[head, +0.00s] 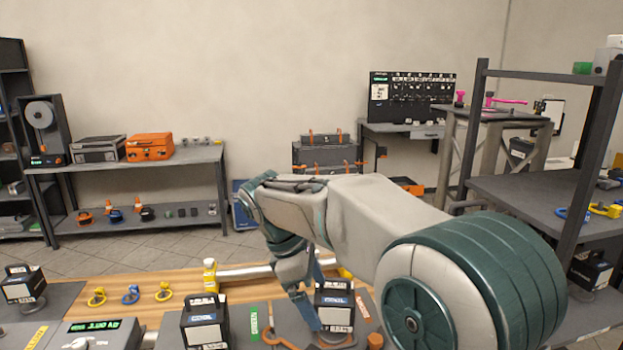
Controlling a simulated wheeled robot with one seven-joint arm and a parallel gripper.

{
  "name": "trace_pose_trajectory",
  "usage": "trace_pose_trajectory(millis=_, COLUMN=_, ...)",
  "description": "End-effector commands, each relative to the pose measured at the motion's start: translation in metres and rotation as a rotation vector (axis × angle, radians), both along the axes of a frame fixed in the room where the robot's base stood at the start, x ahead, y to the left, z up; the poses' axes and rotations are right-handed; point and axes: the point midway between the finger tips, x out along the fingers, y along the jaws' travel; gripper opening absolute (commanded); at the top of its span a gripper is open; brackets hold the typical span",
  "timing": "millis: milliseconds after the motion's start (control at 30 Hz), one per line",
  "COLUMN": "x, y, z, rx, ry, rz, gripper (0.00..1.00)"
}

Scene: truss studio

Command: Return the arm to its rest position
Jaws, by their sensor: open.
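My arm reaches from the lower right across the middle of the head view, and its wrist bends down over the workbench. My gripper (309,298) hangs low over the bench with its teal fingers spread open. It is just left of a black labelled box (337,297), partly overlapping it in the picture. I cannot tell whether they touch. The fingertips are small and partly mixed with the objects behind them.
A grey shelf (185,160) stands behind left; a dark rack (520,190) stands at right.

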Motion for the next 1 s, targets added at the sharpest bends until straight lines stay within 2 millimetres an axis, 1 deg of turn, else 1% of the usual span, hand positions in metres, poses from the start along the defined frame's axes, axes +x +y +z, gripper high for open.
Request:
trace_pose_trajectory(millis=367, x=-0.024, y=-0.034, z=0.002, rx=0.067, ry=-0.097, rz=-0.197, gripper=1.0)
trace_pose_trajectory(millis=567, x=-0.045, y=-0.058, z=0.0, rx=0.125, ry=-0.171, rz=-0.364, gripper=1.0)
trace_pose_trajectory(millis=667, x=-0.061, y=-0.075, z=-0.003, rx=0.167, ry=-0.224, rz=-0.488, gripper=1.0)
trace_pose_trajectory(millis=767, x=-0.084, y=-0.094, z=-0.009, rx=0.224, ry=-0.291, rz=-0.655, gripper=1.0)
trace_pose_trajectory(millis=900, x=-0.119, y=-0.118, z=-0.023, rx=0.32, ry=-0.391, rz=-0.924, gripper=1.0)
trace_pose_trajectory(millis=1000, x=-0.141, y=-0.131, z=-0.035, rx=0.387, ry=-0.451, rz=-1.106, gripper=1.0)
